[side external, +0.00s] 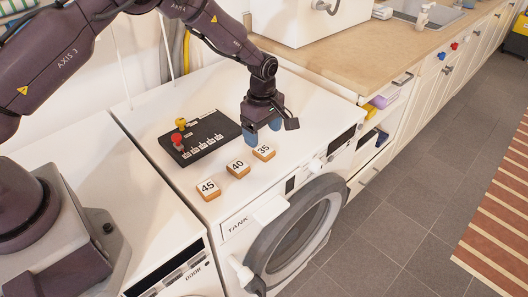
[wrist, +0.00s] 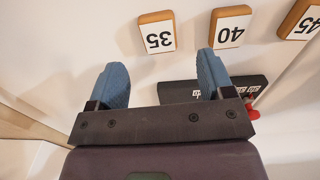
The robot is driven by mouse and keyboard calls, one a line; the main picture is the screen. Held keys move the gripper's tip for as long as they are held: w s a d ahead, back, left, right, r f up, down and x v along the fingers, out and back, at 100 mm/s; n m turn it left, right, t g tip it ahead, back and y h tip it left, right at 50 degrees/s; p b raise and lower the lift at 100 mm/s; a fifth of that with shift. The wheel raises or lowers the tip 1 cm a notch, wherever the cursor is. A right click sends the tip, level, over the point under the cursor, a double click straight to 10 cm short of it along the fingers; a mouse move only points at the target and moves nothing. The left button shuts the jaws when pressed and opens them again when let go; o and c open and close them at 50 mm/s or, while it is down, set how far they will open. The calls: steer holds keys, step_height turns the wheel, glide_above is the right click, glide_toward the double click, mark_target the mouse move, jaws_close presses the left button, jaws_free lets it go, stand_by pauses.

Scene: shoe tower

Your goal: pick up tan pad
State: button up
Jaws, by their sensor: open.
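Three small tan-orange blocks with white number faces lie in a row on the white machine top: 45 (side external: 208,189), 40 (side external: 238,168) and 35 (side external: 264,152). I see no separate plain tan pad, and cannot tell whether one of these blocks is it. My gripper (side external: 262,130) is over the machine top, just behind block 35, with its blue fingers apart and nothing between them. In the wrist view, the open fingers (wrist: 163,75) point toward block 35 (wrist: 158,32) and block 40 (wrist: 231,27), with block 45 (wrist: 301,20) at the right edge.
A black panel box (side external: 216,126) with a yellow knob (side external: 180,122) and a red knob (side external: 177,139) lies left of my gripper. A white box (side external: 305,22) stands on the tan counter (side external: 400,45) behind. The white top's front edge is close to the blocks.

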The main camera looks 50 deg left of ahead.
mark_target(264, 150)
step_height(264, 150, down, 6)
steer(key=shift+d+r, duration=0.1)
steer(key=shift+r, duration=0.05)
stand_by(0.3)
steer(key=c, duration=1)
